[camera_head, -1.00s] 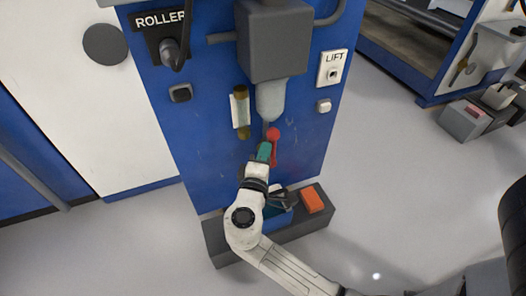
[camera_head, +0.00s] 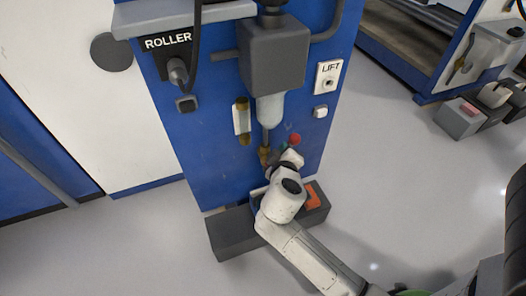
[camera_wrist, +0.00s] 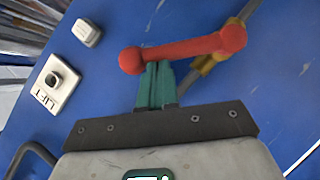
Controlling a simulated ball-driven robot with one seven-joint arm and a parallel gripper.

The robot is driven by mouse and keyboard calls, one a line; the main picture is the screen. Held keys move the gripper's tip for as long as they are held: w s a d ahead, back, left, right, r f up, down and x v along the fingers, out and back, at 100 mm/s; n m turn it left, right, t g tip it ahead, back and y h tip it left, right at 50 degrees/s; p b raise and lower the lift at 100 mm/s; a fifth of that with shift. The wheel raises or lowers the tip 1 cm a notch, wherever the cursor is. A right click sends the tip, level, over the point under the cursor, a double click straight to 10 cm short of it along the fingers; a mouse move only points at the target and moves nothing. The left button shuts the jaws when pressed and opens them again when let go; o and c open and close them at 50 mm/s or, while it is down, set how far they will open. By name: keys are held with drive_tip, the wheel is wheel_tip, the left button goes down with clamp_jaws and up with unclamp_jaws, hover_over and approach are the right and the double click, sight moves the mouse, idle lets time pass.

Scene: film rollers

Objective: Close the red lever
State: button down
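The red lever (camera_wrist: 185,50) lies across the upper part of the wrist view, with a round ball at its left end and a thick red end near the pipe at right. In the head view only its red ball (camera_head: 294,138) shows clearly, right of the brass valve (camera_head: 265,154); my wrist hides most of the rest. My gripper's teal fingers (camera_wrist: 155,84) are close together, with no clear gap. Their tips reach the lever's bar near the ball end and seem to press beside it, not around it. Contact is not fully clear.
The blue panel carries a grey box (camera_head: 272,62), a LIFT switch (camera_head: 328,78) and a ROLLER knob (camera_head: 178,72). A dark grey step (camera_head: 232,232) with an orange block (camera_head: 312,196) stands at its foot.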

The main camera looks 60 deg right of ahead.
drive_tip(key=s+d+f+m+t+y+p, duration=0.2)
drive_tip(key=s+d+f+m+y+p, duration=0.1)
drive_tip(key=d+f+m+y+p, duration=0.1)
drive_tip(key=shift+d+f+m+y+p, duration=0.45)
drive_tip(key=shift+f+p, duration=0.25)
drive_tip(key=shift+p, duration=0.65)
drive_tip(key=shift+s+f, duration=0.1)
drive_tip(key=shift+f, duration=0.05)
